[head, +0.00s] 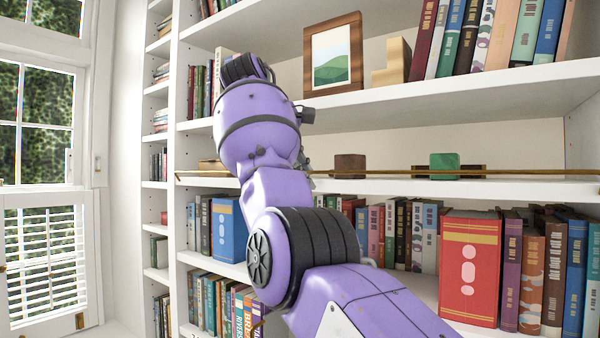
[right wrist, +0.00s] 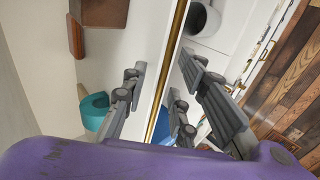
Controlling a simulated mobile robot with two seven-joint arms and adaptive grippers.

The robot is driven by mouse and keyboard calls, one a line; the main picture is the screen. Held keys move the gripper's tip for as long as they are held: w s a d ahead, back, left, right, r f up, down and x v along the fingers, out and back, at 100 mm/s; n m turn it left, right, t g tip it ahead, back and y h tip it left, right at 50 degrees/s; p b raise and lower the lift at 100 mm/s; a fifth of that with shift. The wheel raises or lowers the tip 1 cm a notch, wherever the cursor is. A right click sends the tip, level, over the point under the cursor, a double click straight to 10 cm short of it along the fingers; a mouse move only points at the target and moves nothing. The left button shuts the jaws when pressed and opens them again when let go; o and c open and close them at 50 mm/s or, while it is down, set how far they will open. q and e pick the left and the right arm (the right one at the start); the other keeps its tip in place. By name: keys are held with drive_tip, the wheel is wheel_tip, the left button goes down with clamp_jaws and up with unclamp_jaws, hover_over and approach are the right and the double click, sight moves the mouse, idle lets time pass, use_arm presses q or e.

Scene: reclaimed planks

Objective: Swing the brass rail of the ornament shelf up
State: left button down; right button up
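The brass rail (head: 400,171) runs low along the front edge of the ornament shelf (head: 400,187), in front of the ornaments. It also shows in the right wrist view (right wrist: 168,65), passing between the fingers of my right gripper (right wrist: 160,85). That gripper is open, with a gap on both sides of the rail; I cannot tell if a finger touches it. In the head view my purple right arm hides most of the gripper and part of the rail; only grey bits show beside the arm (head: 304,160). My left gripper is not in view.
A brown block (head: 350,167), a green ornament (head: 443,165) and a dark wooden piece (head: 473,172) stand behind the rail. A framed picture (head: 333,55) and books stand on the shelf above. Books and a red box (head: 469,265) fill the shelf below. A window (head: 45,120) is at left.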

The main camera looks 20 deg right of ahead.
drive_tip(key=v, duration=1.2)
drive_tip(key=shift+f, duration=0.15)
